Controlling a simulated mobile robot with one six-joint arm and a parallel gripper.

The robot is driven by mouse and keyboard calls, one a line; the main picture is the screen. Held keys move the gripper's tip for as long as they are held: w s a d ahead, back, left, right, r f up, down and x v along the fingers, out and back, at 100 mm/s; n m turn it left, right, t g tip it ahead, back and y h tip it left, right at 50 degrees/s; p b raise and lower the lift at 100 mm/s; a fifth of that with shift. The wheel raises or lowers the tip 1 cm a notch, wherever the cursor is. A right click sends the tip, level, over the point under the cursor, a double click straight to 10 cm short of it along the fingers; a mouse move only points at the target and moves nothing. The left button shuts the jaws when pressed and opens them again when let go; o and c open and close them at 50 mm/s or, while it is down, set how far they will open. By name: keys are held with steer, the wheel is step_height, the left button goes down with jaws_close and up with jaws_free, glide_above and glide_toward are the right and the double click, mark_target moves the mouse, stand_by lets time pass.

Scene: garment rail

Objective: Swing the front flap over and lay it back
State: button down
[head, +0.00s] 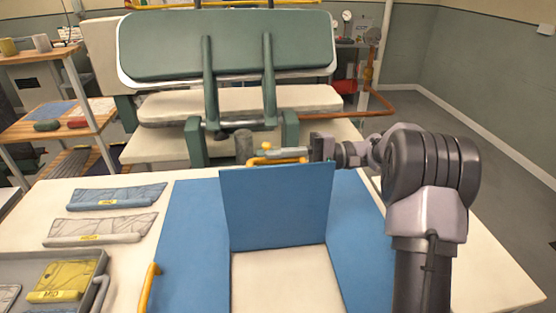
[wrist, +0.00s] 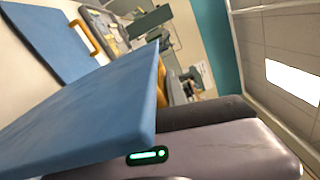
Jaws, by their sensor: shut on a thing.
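The front flap (head: 278,205) is a blue panel standing nearly upright across the middle of the folding board, hinged along its lower edge. Its orange handle (head: 264,161) shows just behind its top edge. My gripper (head: 285,152) reaches in from the right and is shut on this handle; the flap hides part of the grip. In the wrist view the flap (wrist: 85,115) fills the lower left, with an orange strip of handle (wrist: 162,85) at its edge. The board's blue left panel (head: 188,240) and right panel (head: 358,235) lie flat.
A pale surface (head: 285,282) lies bare in front of the flap. An orange handle (head: 149,286) stands at the left panel's edge. Left are folded garments (head: 115,196) and a grey tray (head: 98,262). A green press (head: 225,45) stands behind the table.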

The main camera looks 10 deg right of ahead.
steer(key=shift+w+r, duration=0.1)
steer(key=shift+r, duration=0.05)
steer(key=w+f+m+p, duration=0.3)
steer(key=w+m+p, duration=0.1)
steer(key=w, duration=0.4)
steer(key=shift+w+d, duration=0.2)
steer(key=shift+d, duration=0.15)
steer(key=c, duration=1.4)
jaws_free()
steer(key=shift+o, duration=0.2)
steer(key=shift+f, duration=0.1)
